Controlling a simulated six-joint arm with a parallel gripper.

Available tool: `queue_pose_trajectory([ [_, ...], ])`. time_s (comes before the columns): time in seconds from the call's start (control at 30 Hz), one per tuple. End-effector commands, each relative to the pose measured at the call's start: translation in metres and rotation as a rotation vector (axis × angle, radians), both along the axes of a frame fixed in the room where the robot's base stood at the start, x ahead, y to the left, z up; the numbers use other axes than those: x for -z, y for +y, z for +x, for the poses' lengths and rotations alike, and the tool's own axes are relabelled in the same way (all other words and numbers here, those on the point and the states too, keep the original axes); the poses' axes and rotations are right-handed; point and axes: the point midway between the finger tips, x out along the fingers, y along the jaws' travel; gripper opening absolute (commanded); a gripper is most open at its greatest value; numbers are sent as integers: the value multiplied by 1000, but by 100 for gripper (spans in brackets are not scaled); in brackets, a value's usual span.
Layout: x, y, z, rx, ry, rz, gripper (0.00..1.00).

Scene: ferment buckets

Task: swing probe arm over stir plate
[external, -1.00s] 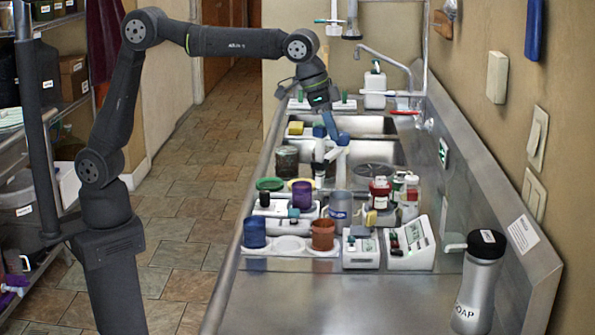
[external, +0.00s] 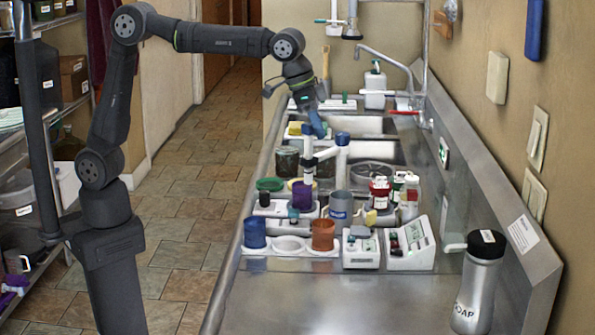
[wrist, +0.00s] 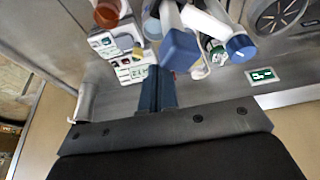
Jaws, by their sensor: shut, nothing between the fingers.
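The probe arm (external: 327,154) is a white bar on an upright post with a blue cap (external: 342,138). Its left end carries an upright white probe with a blue top (external: 307,131). In the external view this end stands over or just behind the purple cup (external: 302,196), near a white unit (external: 270,208) that looks like the stir plate. My gripper (external: 319,127) is shut and empty, just behind and above the probe end. In the wrist view its blue fingers (wrist: 157,88) point near a blue block (wrist: 180,48) on the arm; I cannot tell if they touch.
A blue cup (external: 255,234) and a brown cup (external: 323,235) stand in a white holder in front. White meters (external: 410,244), a grey mug (external: 341,208) and small bottles (external: 380,192) crowd the right. Sinks lie behind; the front counter is clear except for a soap bottle (external: 478,285).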

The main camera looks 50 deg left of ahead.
Motion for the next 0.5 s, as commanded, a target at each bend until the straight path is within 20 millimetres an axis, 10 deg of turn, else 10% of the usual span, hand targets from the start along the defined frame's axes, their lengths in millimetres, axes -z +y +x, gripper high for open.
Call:
queue_pose_trajectory([
  [0.5, -1, 24, -6, 0, -1, -1, 0],
])
